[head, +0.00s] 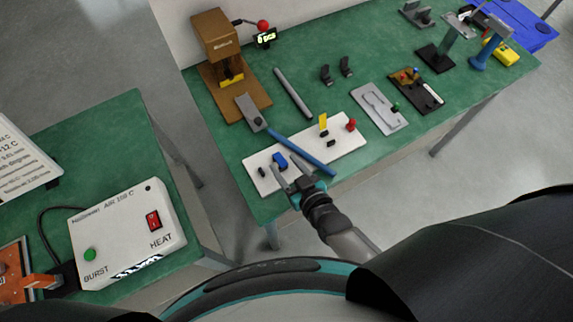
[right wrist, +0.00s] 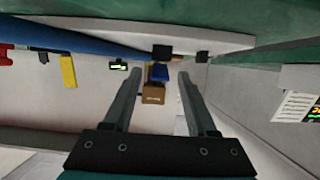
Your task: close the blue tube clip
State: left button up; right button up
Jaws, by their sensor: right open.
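The blue tube clip (head: 279,159) is a small block near the left end of a white board (head: 257,187) on the green table. It shows in the right wrist view (right wrist: 158,74) between the fingertips in the picture. Whether it is open or shut is too small to tell. My right gripper (head: 284,164) is open, its two fingers reaching toward the clip from the near side. I cannot tell if they touch it. A blue tube (head: 305,154) lies slanting across the board, right of the clip. My left gripper is not in view.
Small black blocks (head: 262,172) sit on the board, with a yellow upright piece (head: 323,122) and red knob (head: 351,125) to the right. A brown press (head: 215,40) stands behind. A white heater box (head: 125,235) is on the separate left table.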

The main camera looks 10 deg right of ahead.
grip_shut()
dwell(0.4)
jog(key=shift+d+f+t+b, duration=0.1)
jog(key=shift+f+t+b, duration=0.35)
jog(key=shift+b, duration=0.6)
jog(key=shift+s+b, duration=0.15)
jog(key=shift+b, duration=0.45)
jog(key=shift+t, duration=0.25)
grip_release()
